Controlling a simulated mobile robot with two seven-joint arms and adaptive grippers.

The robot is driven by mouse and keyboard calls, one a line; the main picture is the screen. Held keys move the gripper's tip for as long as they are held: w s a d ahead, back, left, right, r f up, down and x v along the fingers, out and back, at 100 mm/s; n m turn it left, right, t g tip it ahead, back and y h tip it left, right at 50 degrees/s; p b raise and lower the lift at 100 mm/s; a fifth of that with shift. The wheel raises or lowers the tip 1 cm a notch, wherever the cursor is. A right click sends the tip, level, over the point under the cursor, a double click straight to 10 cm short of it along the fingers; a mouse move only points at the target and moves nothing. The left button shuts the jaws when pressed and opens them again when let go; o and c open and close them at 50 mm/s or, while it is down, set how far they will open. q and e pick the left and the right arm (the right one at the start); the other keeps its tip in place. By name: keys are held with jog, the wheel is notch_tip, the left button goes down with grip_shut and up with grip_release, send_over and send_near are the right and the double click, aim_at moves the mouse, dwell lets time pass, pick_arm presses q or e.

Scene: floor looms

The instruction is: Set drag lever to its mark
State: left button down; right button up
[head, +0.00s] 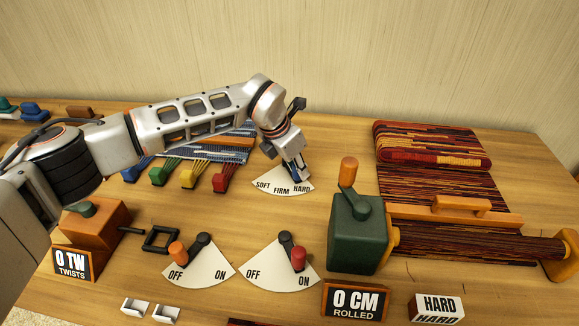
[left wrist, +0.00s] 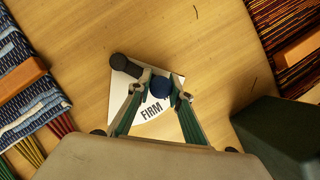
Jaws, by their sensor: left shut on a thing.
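The drag lever's white fan-shaped dial (head: 270,186) reads SOFT, FIRM, HARD and lies flat on the table. In the left wrist view the lever has a dark pivot (left wrist: 121,63) and a round blue knob (left wrist: 160,88). My left gripper (head: 298,175) is shut on that knob, which shows between its fingertips in the left wrist view. The knob stands on the HARD side of the word FIRM. The HARD word is hidden by a finger in the left wrist view. A sign (head: 437,308) at the front right reads HARD. My right gripper is not in view.
Right of the dial stand a green crank box (head: 358,235) and a striped woven roll (head: 430,145). In front are two OFF/ON levers with an orange knob (head: 177,251) and a red knob (head: 298,258). Coloured yarn clamps (head: 190,174) lie left of the dial.

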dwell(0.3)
pick_arm(q)
jog(key=c, duration=1.8)
grip_release()
jog(key=shift+d, duration=0.1)
jog(key=shift+c, duration=0.2)
jog(key=v, duration=1.2)
jog(key=shift+s+f, duration=0.1)
jog(key=shift+s, duration=0.05)
